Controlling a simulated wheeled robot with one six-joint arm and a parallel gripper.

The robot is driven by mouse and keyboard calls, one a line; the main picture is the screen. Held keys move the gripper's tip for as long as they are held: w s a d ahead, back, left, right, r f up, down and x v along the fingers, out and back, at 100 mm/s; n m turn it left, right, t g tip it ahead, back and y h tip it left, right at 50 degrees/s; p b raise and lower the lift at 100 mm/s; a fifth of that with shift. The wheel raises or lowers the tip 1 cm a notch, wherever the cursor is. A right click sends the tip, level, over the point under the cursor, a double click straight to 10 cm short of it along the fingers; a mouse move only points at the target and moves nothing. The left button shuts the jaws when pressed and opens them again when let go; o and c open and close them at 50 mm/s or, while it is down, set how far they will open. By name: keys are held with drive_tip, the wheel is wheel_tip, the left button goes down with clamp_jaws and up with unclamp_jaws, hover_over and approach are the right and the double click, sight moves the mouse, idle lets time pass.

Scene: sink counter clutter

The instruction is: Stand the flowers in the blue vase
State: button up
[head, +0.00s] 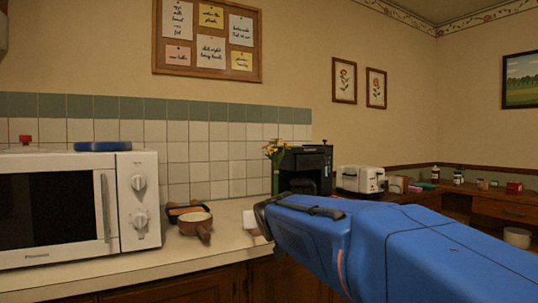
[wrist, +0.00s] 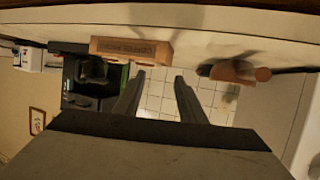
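Yellow flowers (head: 277,149) show in the head view at the back of the counter, left of the black coffee machine. They stand upright above a narrow green body (head: 275,181); I cannot tell if this is stems or a green container. A strip of green also shows in the wrist view (wrist: 125,73), partly behind a finger.
A black coffee machine (head: 308,168) and a white toaster (head: 361,179) stand right of the flowers. A lettered brown box (wrist: 131,49) is near my fingers.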

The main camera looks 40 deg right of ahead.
drive_tip(key=w+d+r+m+t+h, duration=0.1)
drive_tip(key=w+d+r+t+h, duration=0.2)
drive_tip(key=d+r, duration=0.95)
approach(277, 171)
drive_tip(key=x, duration=0.5)
drive_tip(key=shift+w, duration=0.1)
drive_tip(key=shift+x, duration=2.95)
clamp_jaws()
